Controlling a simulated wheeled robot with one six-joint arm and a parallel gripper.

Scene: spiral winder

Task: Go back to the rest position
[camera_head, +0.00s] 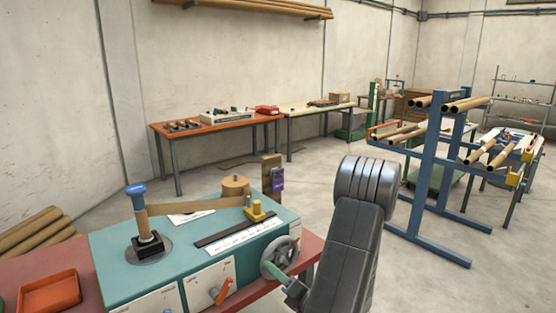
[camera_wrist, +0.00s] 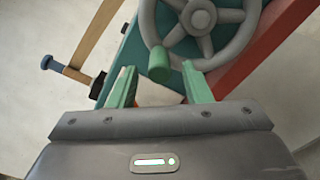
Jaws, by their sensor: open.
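My arm reaches down at the front of the teal winder bench machine (camera_head: 125,258). My gripper (camera_head: 291,288) is open and empty, close to the grey handwheel (camera_head: 268,257) on the machine's right side. In the wrist view the two green fingers of my gripper (camera_wrist: 160,82) stand apart. The handwheel (camera_wrist: 201,18) is just beyond them, and its green crank handle (camera_wrist: 159,65) appears between and slightly beyond the fingertips. I cannot tell how large the gap in depth is. A brown strip (camera_head: 195,205) runs from the blue-topped spindle (camera_head: 137,195) across the machine.
A red tray (camera_head: 48,293) lies on the red table at left. A blue rack (camera_head: 436,150) with cardboard tubes stands at right. Workbenches (camera_head: 215,124) line the back wall. Bare floor lies between the machine and the rack.

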